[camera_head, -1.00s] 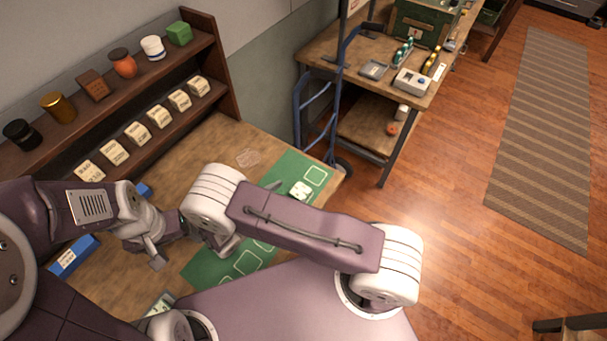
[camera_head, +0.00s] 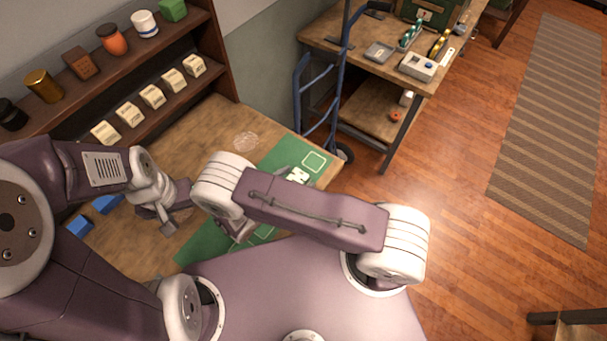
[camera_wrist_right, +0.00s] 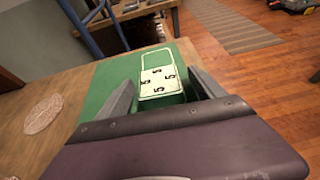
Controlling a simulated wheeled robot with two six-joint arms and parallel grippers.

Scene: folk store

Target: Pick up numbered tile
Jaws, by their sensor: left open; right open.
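The numbered tile (camera_wrist_right: 161,84) is a pale block with several black 5s on its top. It lies on the green mat (camera_wrist_right: 102,84). In the right wrist view my right gripper (camera_wrist_right: 162,90) is open, with one finger on each side of the tile and visible gaps, so it does not hold it. In the head view the tile (camera_head: 298,175) shows just past my right forearm, which hides most of the right gripper. My left gripper (camera_head: 168,222) hangs over the wooden table at the left, apart from the tile, with no object seen in it.
A wall shelf (camera_head: 222,62) with jars and several cream blocks stands behind the table (camera_head: 190,135). Blue blocks (camera_head: 108,204) lie near my left arm. A round translucent disc (camera_head: 246,141) lies beside the mat. A blue hand truck (camera_head: 300,95) stands past the table edge.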

